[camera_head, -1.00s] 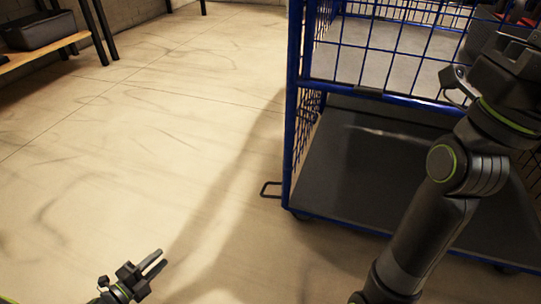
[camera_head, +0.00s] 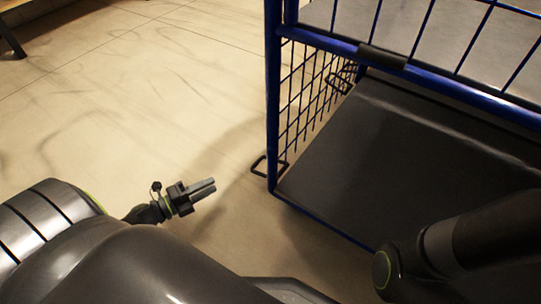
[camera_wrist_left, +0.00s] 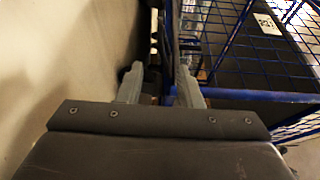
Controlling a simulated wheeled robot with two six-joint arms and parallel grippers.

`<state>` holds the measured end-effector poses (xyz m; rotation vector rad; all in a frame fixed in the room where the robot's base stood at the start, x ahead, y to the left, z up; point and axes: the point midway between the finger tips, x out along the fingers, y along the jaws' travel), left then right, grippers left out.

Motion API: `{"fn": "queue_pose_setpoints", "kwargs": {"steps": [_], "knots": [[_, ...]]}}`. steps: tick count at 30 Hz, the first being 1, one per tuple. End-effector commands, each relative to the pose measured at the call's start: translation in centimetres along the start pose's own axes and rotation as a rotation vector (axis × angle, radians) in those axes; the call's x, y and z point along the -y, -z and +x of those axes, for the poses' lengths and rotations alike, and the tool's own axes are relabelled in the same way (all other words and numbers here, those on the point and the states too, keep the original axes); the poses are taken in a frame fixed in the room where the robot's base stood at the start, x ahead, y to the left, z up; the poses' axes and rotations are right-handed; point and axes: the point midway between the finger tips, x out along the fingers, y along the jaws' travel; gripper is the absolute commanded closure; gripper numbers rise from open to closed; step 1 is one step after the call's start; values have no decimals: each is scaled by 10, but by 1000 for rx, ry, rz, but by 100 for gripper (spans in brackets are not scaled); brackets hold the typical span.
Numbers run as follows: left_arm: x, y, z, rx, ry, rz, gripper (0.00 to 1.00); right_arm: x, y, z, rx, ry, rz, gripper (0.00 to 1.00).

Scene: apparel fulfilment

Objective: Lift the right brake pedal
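Two black wire-loop brake pedals stick out from the cart's left side in the head view. The near pedal (camera_head: 268,165) is by the near left corner post, low over the floor. The far pedal (camera_head: 340,82) is seen partly through the side mesh. I cannot tell for sure which one is called right. My left gripper (camera_head: 205,190) is left of and slightly below the near pedal, apart from it, fingers pointing toward the cart. In the left wrist view its fingers (camera_wrist_left: 160,88) stand apart with nothing clearly held. My right gripper is out of view.
The blue wire cage cart (camera_head: 273,110) with a dark base deck (camera_head: 400,150) fills the right side. My right arm lies over its lower right part. The pale floor (camera_head: 130,100) left of the cart is clear. A label (camera_wrist_left: 268,24) shows behind the mesh.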

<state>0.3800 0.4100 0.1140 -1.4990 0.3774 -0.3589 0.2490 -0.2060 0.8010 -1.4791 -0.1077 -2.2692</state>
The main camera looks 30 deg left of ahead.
Motion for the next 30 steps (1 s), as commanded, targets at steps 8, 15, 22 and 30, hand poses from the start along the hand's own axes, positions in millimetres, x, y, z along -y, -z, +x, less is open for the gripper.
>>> {"fn": "queue_pose_setpoints", "kwargs": {"steps": [8,15,22,30], "knots": [[-3,0,40,-1,6,1,68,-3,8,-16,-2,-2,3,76],[-3,0,94,0,8,2,68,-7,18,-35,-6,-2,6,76],[-2,0,140,0,6,1,68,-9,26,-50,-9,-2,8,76],[0,0,170,1,3,0,68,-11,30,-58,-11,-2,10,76]]}}
